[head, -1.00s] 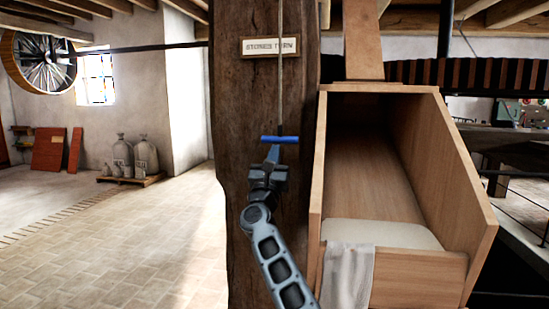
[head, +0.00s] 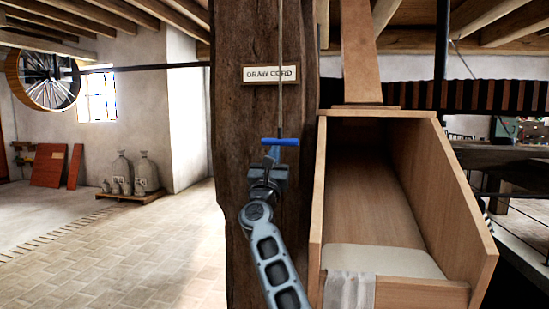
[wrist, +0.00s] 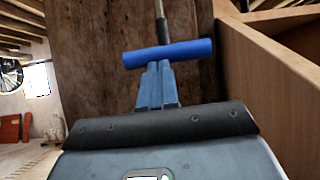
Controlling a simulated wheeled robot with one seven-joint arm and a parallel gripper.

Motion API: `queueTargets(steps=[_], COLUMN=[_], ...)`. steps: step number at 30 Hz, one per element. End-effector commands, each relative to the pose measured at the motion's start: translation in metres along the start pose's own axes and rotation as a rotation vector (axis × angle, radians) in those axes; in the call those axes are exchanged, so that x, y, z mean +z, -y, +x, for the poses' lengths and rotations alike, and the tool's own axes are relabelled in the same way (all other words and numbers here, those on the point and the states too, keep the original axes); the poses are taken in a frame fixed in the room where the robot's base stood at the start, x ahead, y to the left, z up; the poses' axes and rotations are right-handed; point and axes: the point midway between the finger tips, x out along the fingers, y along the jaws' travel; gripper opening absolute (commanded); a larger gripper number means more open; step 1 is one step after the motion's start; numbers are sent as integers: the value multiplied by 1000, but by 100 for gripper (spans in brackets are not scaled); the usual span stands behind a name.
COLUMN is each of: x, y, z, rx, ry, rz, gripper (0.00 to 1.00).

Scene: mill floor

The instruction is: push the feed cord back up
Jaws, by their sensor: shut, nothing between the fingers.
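The feed cord (head: 281,100) hangs down the front of a dark wooden post (head: 235,150) and ends in a blue crossbar handle (head: 280,141). The handle also shows in the wrist view (wrist: 190,51), lying crosswise and slightly tilted. My gripper (head: 272,153) is shut and empty, directly below the handle, pointing up. In the wrist view its closed fingertips (wrist: 158,66) meet the underside of the handle, left of the cord's line. The sign (head: 271,74) on the post reads "DRAW CORD". The cord's upper end is out of view.
A wooden chute (head: 482,245) with a pale cloth (head: 349,291) over its front stands close to the right of my gripper. Sacks (head: 147,172) on a pallet stand far left.

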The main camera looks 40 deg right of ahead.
Motion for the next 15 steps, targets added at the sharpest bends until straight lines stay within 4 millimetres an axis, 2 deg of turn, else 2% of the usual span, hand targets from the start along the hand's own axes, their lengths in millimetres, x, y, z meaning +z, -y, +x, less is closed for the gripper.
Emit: queueTargets(steps=[2, 11, 15], x=[-2, -35, -31], y=[0, 2, 1], z=[-2, -30, -59], rx=[-2, -1, 2], ry=[5, 0, -2], rz=[3, 1, -1], gripper=[0, 0, 0])
